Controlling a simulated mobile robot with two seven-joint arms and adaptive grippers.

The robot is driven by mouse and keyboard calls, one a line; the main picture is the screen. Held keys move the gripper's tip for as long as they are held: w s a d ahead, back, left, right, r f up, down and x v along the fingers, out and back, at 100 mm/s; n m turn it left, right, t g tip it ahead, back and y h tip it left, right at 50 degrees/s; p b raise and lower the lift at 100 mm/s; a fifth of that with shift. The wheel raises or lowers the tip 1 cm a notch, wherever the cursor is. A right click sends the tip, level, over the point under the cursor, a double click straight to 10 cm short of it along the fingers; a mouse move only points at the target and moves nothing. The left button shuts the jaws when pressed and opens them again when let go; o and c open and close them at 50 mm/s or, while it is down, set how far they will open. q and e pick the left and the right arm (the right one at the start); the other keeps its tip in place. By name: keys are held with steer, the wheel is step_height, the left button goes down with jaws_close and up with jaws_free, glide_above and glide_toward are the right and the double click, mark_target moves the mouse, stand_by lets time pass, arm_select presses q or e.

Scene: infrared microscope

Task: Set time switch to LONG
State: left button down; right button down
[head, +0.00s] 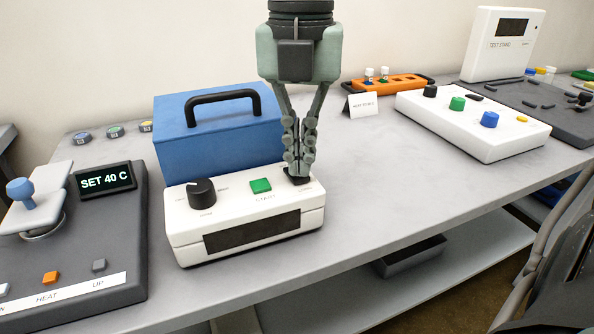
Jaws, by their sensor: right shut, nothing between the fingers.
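A white control box (190,235) stands on the bench with a dark, blank display on its front. A black knob (202,192) is at the left of its top, and a green START button (261,186) is in the middle. A small dark switch (297,180) is at the right of the top, mostly hidden by my right gripper (297,170). That gripper points down, shut and empty, with its fingertips at the switch; I cannot tell if they touch it. The switch's position and the label beside it are not readable. My left gripper is not in view.
A blue case (215,138) with a black handle stands close behind the box. A dark heater unit (118,205) reading SET 40 C is at the left. A white panel (470,130) with coloured knobs is at the right. The bench between is clear.

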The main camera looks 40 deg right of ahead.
steer(key=shift+f+b, duration=0.55)
steer(key=shift+f, duration=0.05)
steer(key=shift+r, duration=0.15)
steer(key=shift+r+p, duration=2)
steer(key=shift+r, duration=1.4)
